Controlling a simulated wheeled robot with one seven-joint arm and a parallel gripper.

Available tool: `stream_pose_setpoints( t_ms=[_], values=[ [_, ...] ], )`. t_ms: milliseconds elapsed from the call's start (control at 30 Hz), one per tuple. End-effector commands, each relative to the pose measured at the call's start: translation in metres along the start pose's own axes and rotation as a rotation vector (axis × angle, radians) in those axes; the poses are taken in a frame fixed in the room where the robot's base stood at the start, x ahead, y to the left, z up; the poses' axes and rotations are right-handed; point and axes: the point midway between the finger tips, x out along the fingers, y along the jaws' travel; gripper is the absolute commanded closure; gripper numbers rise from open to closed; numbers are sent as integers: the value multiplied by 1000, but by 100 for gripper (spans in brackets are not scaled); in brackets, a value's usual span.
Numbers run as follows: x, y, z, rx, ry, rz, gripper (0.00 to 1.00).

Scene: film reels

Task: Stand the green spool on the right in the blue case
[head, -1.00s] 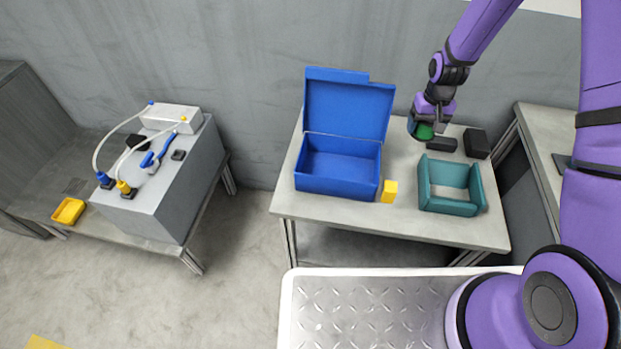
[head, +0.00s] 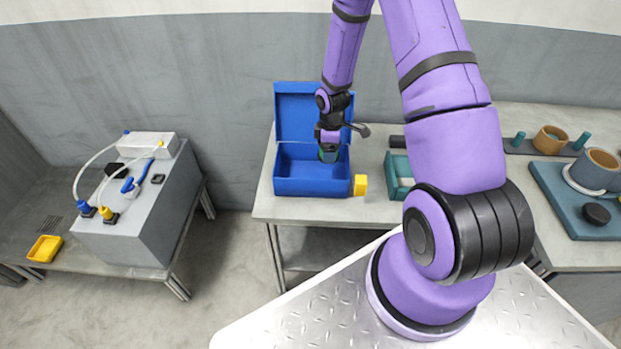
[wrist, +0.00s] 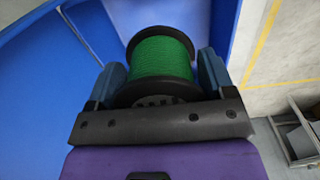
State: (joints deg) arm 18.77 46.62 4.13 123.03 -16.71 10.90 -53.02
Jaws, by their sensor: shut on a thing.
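The green spool (wrist: 161,57) has dark flanges and sits between the two fingers of my gripper (wrist: 163,75) in the wrist view. My gripper is shut on it. In the head view my gripper (head: 329,154) is at the right part of the open blue case (head: 305,187), with the spool mostly hidden by the gripper. The case's lid (head: 297,112) stands up at the back. Blue walls of the case surround the spool's far side in the wrist view. I cannot tell whether the spool touches the case floor.
A yellow block (head: 360,185) stands just right of the case. A teal open tray (head: 393,178) is farther right, partly hidden by my arm. A grey cabinet with hoses (head: 150,210) stands to the left.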

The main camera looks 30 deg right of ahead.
Motion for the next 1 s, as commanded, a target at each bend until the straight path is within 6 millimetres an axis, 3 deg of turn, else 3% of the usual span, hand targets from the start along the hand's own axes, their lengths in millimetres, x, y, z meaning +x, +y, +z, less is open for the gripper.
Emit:
stream_pose_setpoints(
  t_ms=[400, 667, 900, 1000],
  values=[
    [52, 0, 5, -46, 1, -2, 55],
    [68, 0, 4, -44, 2, -1, 55],
    [98, 0, 5, -43, 1, -2, 55],
    [102, 0, 5, -43, 1, -1, 55]
  ],
)
